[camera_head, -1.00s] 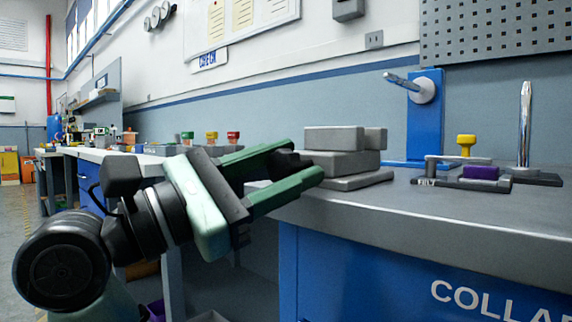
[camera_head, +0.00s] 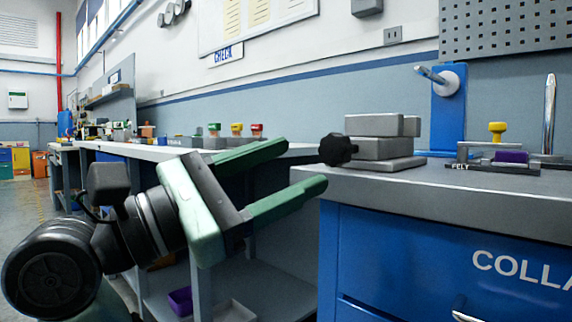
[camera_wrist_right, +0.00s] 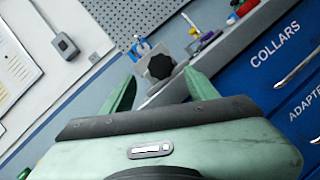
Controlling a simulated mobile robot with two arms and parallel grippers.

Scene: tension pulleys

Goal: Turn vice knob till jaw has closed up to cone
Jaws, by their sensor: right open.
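The grey vice (camera_head: 385,148) sits at the left end of the near workbench, a stack of blocky grey parts. Its black lobed knob (camera_head: 338,149) faces left, toward my right gripper (camera_head: 306,165). That gripper is open and empty, its green fingers apart and short of the knob. In the right wrist view the knob (camera_wrist_right: 160,67) shows beyond and between the spread fingertips (camera_wrist_right: 160,88), untouched. I cannot make out a cone in the vice or the gap at its jaw. My left gripper is not in view.
The near workbench (camera_head: 450,196) has a blue front. To the vice's right stand a blue post (camera_head: 449,115), a purple block (camera_head: 510,156), a yellow knob (camera_head: 497,130) and a tall silver tapered pin (camera_head: 549,115). Air around the vice knob is clear.

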